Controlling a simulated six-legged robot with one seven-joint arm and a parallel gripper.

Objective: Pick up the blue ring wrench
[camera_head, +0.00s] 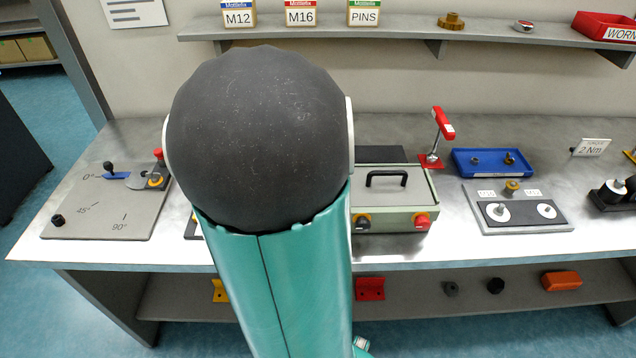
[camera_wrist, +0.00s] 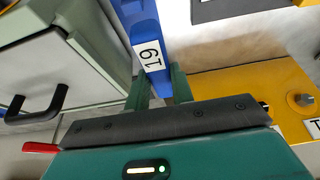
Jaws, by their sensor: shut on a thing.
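The blue ring wrench (camera_wrist: 136,18) shows in the wrist view as a blue bar with a white label reading 19. It runs from the top edge down between the green fingers of my gripper (camera_wrist: 160,87). My gripper is shut on its lower end. The wrench's far end is out of the picture, so I cannot see its ring. In the head view my own arm hides the gripper and the wrench.
A grey-green box with a black handle (camera_head: 386,178) stands on the bench, and it is left of the wrench in the wrist view (camera_wrist: 40,98). A yellow plate (camera_wrist: 235,88) lies to the right there. A red lever clamp (camera_head: 442,124) and a blue tray (camera_head: 493,171) stand further right.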

